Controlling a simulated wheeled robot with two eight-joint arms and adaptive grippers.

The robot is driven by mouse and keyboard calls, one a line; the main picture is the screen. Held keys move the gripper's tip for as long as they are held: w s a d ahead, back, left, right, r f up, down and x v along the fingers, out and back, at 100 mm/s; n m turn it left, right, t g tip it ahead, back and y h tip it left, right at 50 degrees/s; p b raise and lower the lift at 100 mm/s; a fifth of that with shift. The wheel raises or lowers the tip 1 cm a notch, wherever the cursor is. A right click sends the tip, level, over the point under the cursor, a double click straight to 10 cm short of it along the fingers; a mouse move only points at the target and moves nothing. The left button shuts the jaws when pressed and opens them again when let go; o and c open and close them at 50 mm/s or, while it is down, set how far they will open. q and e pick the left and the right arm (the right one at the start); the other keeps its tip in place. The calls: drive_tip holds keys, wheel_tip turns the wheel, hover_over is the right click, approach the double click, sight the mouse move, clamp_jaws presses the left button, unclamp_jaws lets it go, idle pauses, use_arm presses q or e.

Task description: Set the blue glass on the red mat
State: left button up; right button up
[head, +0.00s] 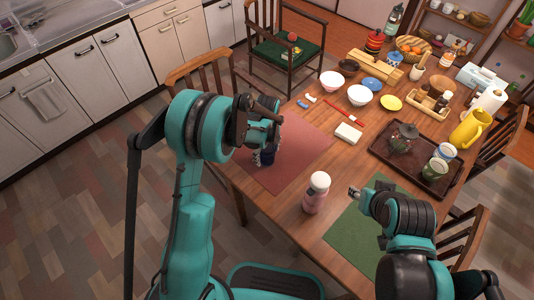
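The blue glass (267,157) is a small dark blue cup, upright at the left part of the red mat (300,155). My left gripper (266,149) is directly above it, with its fingers closed around its upper part. The gripper and wrist hide much of the glass, and I cannot tell whether its base touches the mat. My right gripper (357,191) is over the edge of the green mat (350,235), away from the glass. It is mostly hidden by its own arm, so its opening is unclear.
A pink bottle with a white cap (316,193) stands between the mats. A white block (348,133) and a red utensil (344,111) lie behind the red mat. A dark tray (400,173) holds a glass teapot (403,138) and cups. Bowls (360,95) stand further back.

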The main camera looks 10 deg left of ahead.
use_arm(q)
drive_tip(key=shift+r, duration=0.15)
drive_tip(key=shift+r+p, duration=0.3)
drive_tip(key=shift+p, duration=0.05)
drive_tip(key=s+a+r+n+t+p, duration=0.1)
drive_tip(key=s+r+n+p, duration=0.15)
drive_tip(key=r, duration=0.75)
drive_tip(key=s+a+r+n+t+p, duration=0.15)
drive_tip(key=r+n, duration=0.25)
drive_tip(key=r, duration=0.6)
drive_tip(key=s+a+r+n+t, duration=0.2)
drive_tip(key=s+r+n, duration=0.1)
drive_tip(key=s+n, duration=0.6)
drive_tip(key=s+a+r+n+t, duration=0.1)
drive_tip(key=s+r+n+t, duration=0.1)
drive_tip(key=s+n, duration=0.6)
drive_tip(key=shift+s+a+r+n+t, duration=0.35)
drive_tip(key=shift+s+r+n, duration=0.05)
drive_tip(key=shift+n, duration=0.25)
